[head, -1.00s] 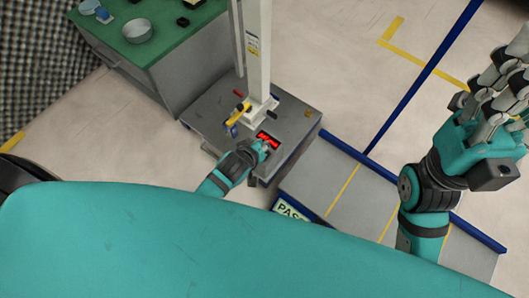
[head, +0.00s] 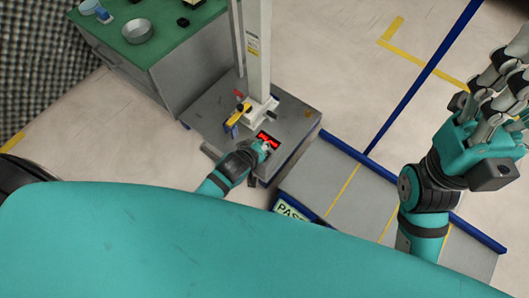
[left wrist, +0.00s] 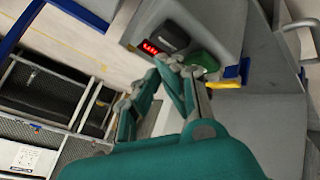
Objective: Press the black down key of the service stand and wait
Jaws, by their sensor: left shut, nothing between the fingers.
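The service stand (head: 300,128) is a grey box with a white column, low in front of me. A red lit display (head: 268,140) is on its face and also shows in the left wrist view (left wrist: 150,47). There, a black key (left wrist: 174,37) sits beside the display and a green key (left wrist: 204,60) lies to the right. My left gripper (head: 265,147) is shut and empty at the panel. In the left wrist view its fingertips (left wrist: 170,64) are just below the display and keys; contact cannot be told. My right gripper (head: 498,92) is raised at the right, its fingertips partly cut off.
A green-topped cabinet (head: 172,42) with a round metal tin (head: 138,31) stands behind left. A grey platform with yellow lines and a blue edge (head: 335,180) lies to the right of the stand. The floor beyond is open.

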